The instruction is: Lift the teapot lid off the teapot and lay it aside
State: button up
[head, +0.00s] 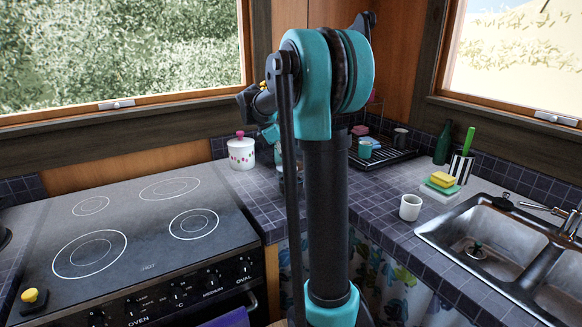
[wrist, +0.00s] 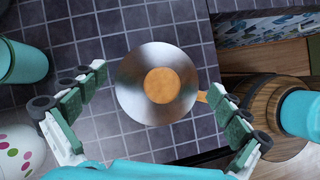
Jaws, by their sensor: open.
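The teapot lid (wrist: 132,92) shows in the wrist view as a round, shiny metal disc with an orange-brown knob (wrist: 161,85) at its centre. It hides nearly all of the teapot beneath it; only a small orange part (wrist: 203,97) sticks out at the right edge. My gripper (wrist: 157,84) is open, with one green-padded finger left of the lid and one right of it. Both fingers look clear of the lid, and nothing is between the pads except the view of the lid below. In the head view my arm hides the teapot and most of the gripper.
A white spotted canister with a pink knob (head: 241,153) stands left of my arm, near the cooktop (head: 140,235). A teal cylinder (wrist: 22,62) is at the wrist view's left. A dish rack (head: 385,157), white cup (head: 410,207) and sink (head: 500,240) lie to the right.

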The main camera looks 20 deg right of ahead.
jog(key=shift+c, duration=0.6)
jog(key=c, duration=1.1)
